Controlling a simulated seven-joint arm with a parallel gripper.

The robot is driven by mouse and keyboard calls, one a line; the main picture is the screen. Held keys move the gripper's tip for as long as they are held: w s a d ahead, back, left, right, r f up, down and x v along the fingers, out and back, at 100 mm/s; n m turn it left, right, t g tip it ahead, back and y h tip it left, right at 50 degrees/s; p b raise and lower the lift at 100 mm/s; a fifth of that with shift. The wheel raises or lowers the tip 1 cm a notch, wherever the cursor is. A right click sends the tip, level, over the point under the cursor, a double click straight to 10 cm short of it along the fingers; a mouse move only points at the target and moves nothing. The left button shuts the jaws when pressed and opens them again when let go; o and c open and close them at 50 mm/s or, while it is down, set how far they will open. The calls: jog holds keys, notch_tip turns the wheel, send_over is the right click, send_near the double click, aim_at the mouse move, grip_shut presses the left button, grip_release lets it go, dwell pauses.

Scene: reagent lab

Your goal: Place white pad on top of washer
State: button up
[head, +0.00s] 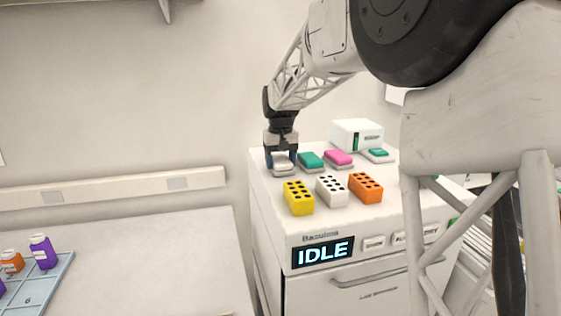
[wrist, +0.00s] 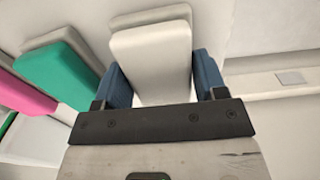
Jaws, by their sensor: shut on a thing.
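The washer (head: 268,222) is a white cabinet with a display reading IDLE. The white pad (head: 284,159) is at the back left of its top, between the fingers of my gripper (head: 282,162). In the wrist view the white pad (wrist: 152,62) fills the space between the blue fingertips of my gripper (wrist: 160,82), which is shut on it. A pale grey base shows just under or behind the pad; whether the pad touches it I cannot tell.
A green pad (head: 311,159) and a pink pad (head: 338,157) lie to the right. Yellow (head: 299,198), white (head: 331,190) and orange (head: 366,187) holed blocks stand in front. A white box (head: 357,134) is behind. A blue rack (head: 40,280) with bottles is at lower left.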

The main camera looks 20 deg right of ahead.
aim_at(281, 159)
jog(key=shift+f, duration=0.15)
jog(key=o, duration=0.9)
notch_tip(281, 159, up, 12)
jog(key=shift+r, duration=0.15)
dwell(0.9)
